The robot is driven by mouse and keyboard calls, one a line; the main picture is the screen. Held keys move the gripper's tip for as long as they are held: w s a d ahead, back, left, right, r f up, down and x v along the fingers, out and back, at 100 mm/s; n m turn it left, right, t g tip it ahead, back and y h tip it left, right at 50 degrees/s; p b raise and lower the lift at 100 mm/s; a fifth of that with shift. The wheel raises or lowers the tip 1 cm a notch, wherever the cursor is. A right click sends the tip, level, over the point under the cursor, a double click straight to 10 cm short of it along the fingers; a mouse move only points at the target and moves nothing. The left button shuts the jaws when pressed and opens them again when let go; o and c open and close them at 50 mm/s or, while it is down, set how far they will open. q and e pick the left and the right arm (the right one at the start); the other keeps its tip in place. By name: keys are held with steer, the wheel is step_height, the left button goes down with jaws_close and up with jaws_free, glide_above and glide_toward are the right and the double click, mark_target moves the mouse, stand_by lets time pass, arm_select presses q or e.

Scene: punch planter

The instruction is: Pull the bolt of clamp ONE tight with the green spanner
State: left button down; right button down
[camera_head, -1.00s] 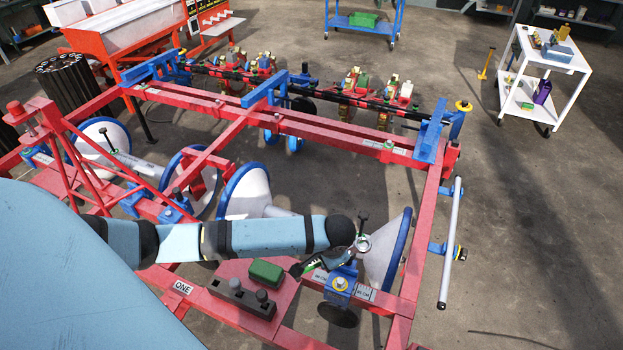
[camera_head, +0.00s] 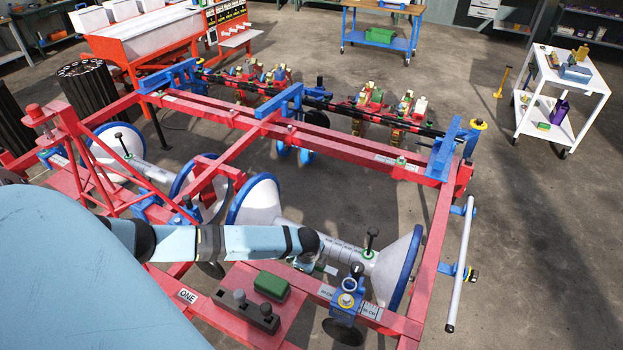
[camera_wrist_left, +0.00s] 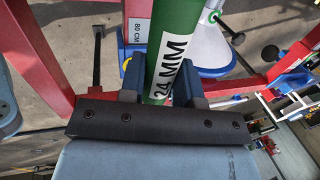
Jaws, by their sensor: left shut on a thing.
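A blue clamp (camera_head: 352,290) with a yellow-ringed bolt (camera_head: 346,300) sits on the red beam, between small CM scale labels. My left gripper (camera_wrist_left: 160,98) is shut on the green spanner (camera_wrist_left: 162,45), which is marked 24 MM. In the head view my left arm reaches in from the left and ends left of and above the clamp; the gripper is mostly hidden there. The spanner's head is cut off at the top of the wrist view, and I see no contact with the bolt. My right gripper is out of view.
A green box (camera_head: 271,286) and a dark block with pegs (camera_head: 247,312) lie on the red plate left of the clamp. A white cone wheel with a blue rim (camera_head: 396,267) stands just behind the clamp. A white trolley (camera_head: 568,75) is at the back right; floor between is open.

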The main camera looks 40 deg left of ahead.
arm_select(q)
steer(key=shift+a+r+p, duration=0.1)
steer(key=shift+r+p, duration=0.1)
steer(key=shift+p, duration=0.1)
step_height(320, 180, down, 5)
steer(key=b, duration=0.3)
steer(key=shift+r, duration=0.1)
steer(key=shift+p, duration=0.45)
